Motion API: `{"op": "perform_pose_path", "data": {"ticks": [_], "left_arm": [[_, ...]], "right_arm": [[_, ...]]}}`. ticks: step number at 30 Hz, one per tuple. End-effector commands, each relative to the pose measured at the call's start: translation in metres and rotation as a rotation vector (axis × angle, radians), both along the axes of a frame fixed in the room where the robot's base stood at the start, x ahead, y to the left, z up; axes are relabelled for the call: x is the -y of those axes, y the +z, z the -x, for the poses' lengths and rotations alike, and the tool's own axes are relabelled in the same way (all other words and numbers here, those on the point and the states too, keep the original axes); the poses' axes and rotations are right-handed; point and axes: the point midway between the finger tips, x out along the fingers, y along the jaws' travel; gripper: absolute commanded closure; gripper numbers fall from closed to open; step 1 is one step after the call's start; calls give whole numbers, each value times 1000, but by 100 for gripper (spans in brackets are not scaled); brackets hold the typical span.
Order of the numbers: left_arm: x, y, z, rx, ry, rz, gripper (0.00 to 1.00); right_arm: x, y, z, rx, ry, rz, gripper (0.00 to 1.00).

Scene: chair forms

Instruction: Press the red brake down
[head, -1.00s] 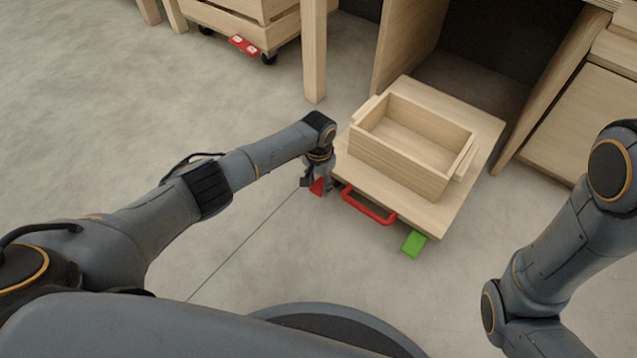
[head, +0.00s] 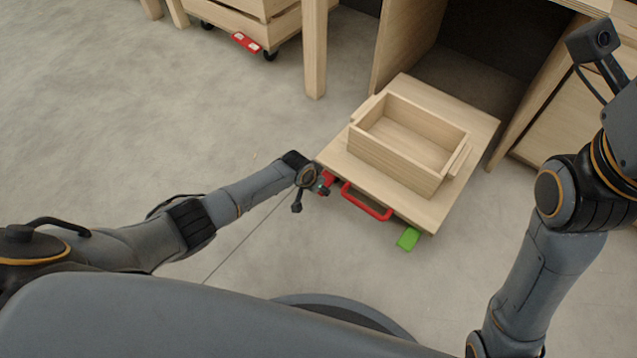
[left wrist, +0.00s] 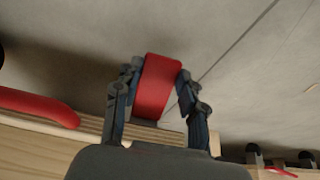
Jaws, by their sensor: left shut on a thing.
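The red brake (head: 328,178) is a small red pedal at the front left corner of the wooden platform cart (head: 462,150). My left gripper (head: 317,187) is at it in the head view and partly hides it. In the left wrist view the red brake (left wrist: 157,88) stands between the two fingers of my left gripper (left wrist: 158,80), which is shut on it. A green pedal (head: 408,239) sticks out at the cart's front right corner. My right gripper is outside the views; only parts of that arm show at the right.
A red handle (head: 366,201) is on the cart's front edge, between the pedals. An open wooden box (head: 395,166) stands on the cart. A table leg (head: 315,60) and a second wheeled crate (head: 228,22) are behind. The floor at the left is clear.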

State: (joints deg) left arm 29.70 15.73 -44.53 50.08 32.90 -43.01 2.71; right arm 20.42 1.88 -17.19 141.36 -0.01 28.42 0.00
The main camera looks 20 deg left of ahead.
Motion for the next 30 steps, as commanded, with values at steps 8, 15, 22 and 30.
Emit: {"op": "perform_pose_path", "data": {"ticks": [8,15,22,30], "left_arm": [[1,-1,0,1,-1,1,49],[0,0,0,0,-1,0,36],[-1,2,1,0,-1,0,36],[-5,27,11,2,-2,0,36]], "right_arm": [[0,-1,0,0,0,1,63],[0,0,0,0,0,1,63],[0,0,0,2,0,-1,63],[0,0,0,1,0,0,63]]}}
